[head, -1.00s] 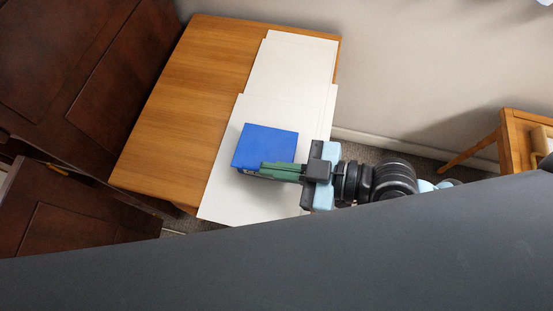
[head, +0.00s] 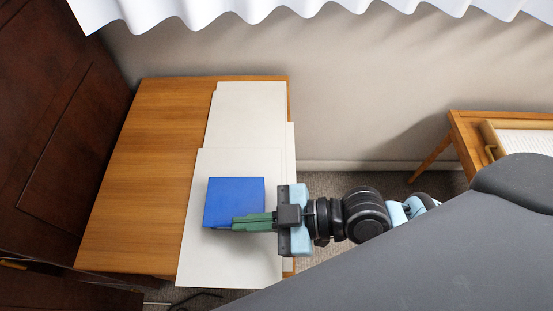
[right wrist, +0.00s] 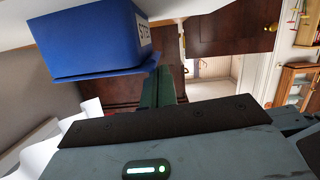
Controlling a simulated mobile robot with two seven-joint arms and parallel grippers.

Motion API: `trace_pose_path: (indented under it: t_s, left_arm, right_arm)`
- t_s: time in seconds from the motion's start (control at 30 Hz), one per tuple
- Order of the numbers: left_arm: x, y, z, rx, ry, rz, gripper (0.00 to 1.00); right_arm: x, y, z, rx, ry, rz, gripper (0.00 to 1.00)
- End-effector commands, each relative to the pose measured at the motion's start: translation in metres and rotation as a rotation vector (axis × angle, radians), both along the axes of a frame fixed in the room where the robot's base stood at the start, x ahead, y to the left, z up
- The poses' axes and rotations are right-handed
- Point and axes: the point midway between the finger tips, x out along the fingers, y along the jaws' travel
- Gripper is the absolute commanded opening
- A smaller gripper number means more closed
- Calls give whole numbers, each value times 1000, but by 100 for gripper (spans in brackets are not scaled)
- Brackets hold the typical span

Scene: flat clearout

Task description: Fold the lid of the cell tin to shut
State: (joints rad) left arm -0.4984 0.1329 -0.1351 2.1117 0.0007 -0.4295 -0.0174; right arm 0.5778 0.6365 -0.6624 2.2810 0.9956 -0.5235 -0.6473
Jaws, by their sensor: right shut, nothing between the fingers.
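The cell tin (head: 234,197) is a blue box on white boards at the table's right side. From the head its top shows as one plain blue face. In the right wrist view, which is upside down, the tin's body (right wrist: 90,35) carries a partly visible white label. Its blue lid (right wrist: 100,74) lies flat across the tin's top with a slightly overhanging edge; I see no clear gap. My right gripper (head: 236,221) has its green fingers shut and empty, over the tin's near edge in the head view. The fingers (right wrist: 158,88) show close beside the lid; contact is unclear. My left gripper is not in view.
The wooden table (head: 140,180) is bare on its left. White boards (head: 245,115) cover its right side. Dark wooden furniture (head: 60,120) stands at the left. A small wooden table (head: 462,135) with a tray stands at the right. A wall is behind.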

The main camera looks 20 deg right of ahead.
Motion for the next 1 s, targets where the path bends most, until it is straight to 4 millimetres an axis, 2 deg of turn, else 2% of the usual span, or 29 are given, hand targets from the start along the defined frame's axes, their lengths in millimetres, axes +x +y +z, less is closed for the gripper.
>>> trace_pose_path:
  t_s: [0.17,0.53,0.67,1.0]
  left_arm:
    - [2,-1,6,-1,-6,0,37]
    - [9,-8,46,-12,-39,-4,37]
    - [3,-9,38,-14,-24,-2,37]
    - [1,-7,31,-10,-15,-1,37]
  right_arm:
    - [0,1,6,1,-2,-1,0]
    - [0,5,46,0,-5,-9,0]
    - [-9,-13,42,-5,1,-9,0]
    - [-27,-52,52,-4,1,-8,0]
